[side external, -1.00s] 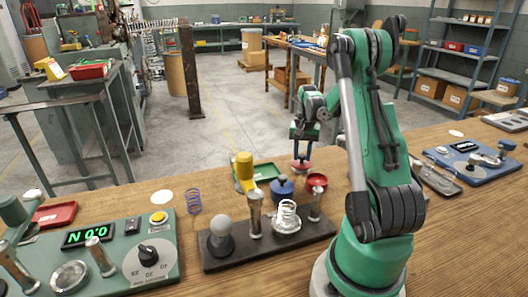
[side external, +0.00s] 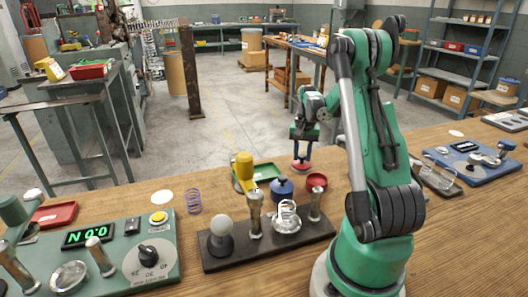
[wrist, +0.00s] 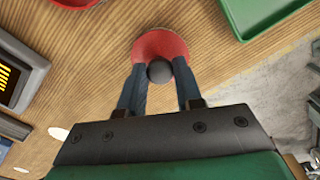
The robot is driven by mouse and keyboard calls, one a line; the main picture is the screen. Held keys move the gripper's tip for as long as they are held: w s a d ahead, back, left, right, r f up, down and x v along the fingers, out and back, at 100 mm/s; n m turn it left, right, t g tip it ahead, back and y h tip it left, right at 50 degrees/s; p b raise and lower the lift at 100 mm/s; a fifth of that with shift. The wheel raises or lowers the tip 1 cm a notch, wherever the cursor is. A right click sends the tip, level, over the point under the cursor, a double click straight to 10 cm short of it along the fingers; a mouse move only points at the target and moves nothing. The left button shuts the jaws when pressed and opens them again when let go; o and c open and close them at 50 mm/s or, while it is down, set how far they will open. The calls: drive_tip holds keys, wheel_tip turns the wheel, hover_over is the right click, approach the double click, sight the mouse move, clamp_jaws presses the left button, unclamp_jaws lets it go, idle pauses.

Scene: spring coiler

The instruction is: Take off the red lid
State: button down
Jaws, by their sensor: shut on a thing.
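The red lid (side external: 301,165) is a round disc with a dark knob, and it also shows in the wrist view (wrist: 150,44). My gripper (side external: 302,155) is shut on the lid's knob, with one blue-grey finger on each side of it in the wrist view (wrist: 160,73). A small red pot (side external: 316,182), open at the top, stands on the wooden table. The lid is apart from the pot, up and to its left in the side view. I cannot tell how high the lid is above the table.
A lidded blue pot (side external: 282,189) and a green tray (side external: 263,172) stand close by. A dark base (side external: 268,250) with posts and a wire coil is in front. The green control panel (side external: 135,262) is at left. The table's far edge is near the lid.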

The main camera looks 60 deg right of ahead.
drive_tip(key=shift+f, duration=0.45)
idle(0.5)
drive_tip(key=shift+c, duration=0.9)
unclamp_jaws()
drive_tip(key=shift+r, duration=4)
